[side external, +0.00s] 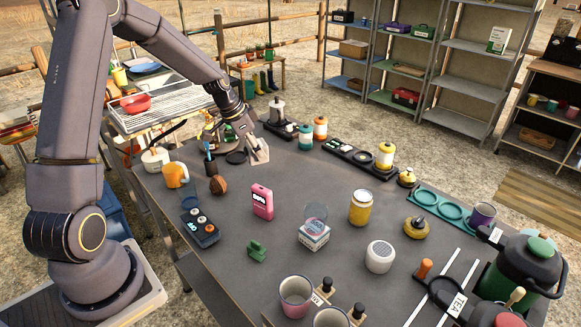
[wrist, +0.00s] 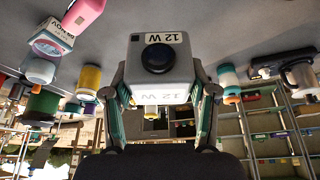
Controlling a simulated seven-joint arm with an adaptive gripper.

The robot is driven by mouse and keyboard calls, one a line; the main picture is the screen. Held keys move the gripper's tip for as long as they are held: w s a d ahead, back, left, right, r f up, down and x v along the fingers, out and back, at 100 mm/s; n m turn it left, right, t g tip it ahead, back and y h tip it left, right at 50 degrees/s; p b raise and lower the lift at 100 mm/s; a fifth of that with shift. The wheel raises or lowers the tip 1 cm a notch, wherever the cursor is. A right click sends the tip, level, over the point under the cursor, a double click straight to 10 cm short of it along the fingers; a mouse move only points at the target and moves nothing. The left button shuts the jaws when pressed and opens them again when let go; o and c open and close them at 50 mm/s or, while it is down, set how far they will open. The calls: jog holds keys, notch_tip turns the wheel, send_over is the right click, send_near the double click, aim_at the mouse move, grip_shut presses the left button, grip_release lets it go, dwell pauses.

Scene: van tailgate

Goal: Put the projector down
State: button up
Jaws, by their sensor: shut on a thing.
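The projector (wrist: 160,52) is a small pale grey-white box with a round black lens and a "12 W" label. In the wrist view it sits between the two fingers of my gripper (wrist: 162,92), which is shut on it. In the side view my gripper (side external: 256,146) is at the far left part of the dark table (side external: 290,180), with the pale projector (side external: 260,153) low over the tabletop. I cannot tell whether its underside touches the table. A dark round pad (side external: 237,157) lies just left of it.
A brown ball-like object (side external: 219,187), an orange mug (side external: 175,175) and a pink device (side external: 262,201) stand nearby. A black tray with jars (side external: 350,156) is to the right. Bare tabletop lies between the gripper and the pink device.

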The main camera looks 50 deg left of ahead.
jog(key=w+d+f+m+g+h, duration=0.1)
jog(key=w+d+f+m+h, duration=0.15)
jog(key=w+d+m, duration=0.4)
jog(key=shift+n+y, duration=0.45)
jog(key=shift+n, duration=0.4)
jog(key=x, duration=0.2)
jog(key=s+x, duration=0.1)
jog(key=x, duration=0.2)
jog(key=d+x, duration=0.1)
jog(key=x, duration=0.1)
jog(key=shift+s+d+f, duration=0.1)
jog(key=shift+f, duration=2.1)
jog(key=o, duration=1.4)
jog(key=shift+f, duration=0.15)
jog(key=shift+c, duration=0.2)
